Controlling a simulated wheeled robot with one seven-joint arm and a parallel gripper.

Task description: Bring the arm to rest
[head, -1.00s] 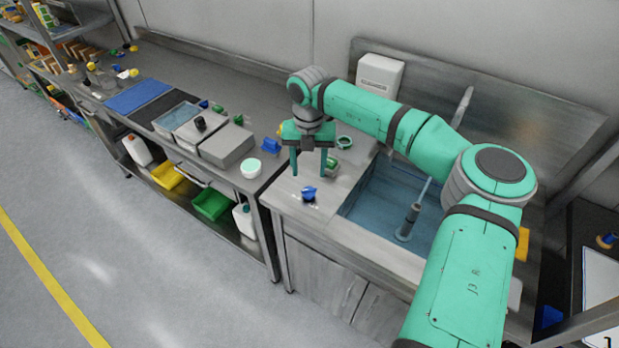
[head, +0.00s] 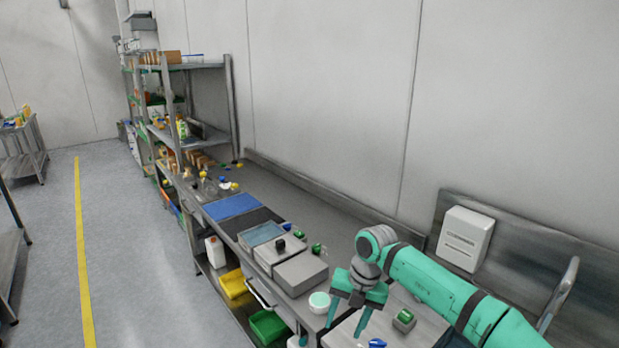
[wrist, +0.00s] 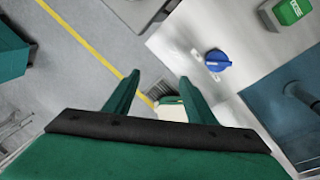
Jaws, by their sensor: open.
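My gripper (head: 350,308) hangs from my green arm at the lower right of the head view, its two fingers apart with nothing between them. It is above the edge of the steel counter by the sink. In the wrist view its fingers (wrist: 158,92) point out over the floor and the counter's edge. A blue knob (wrist: 217,60) on the counter lies to the right of the fingers, apart from them. A green-topped block (head: 404,320) stands on the counter to the right of the gripper.
A dispenser (head: 464,238) is on the back wall. A sink basin (wrist: 285,115) lies at the right. The floor aisle (head: 130,250) is clear.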

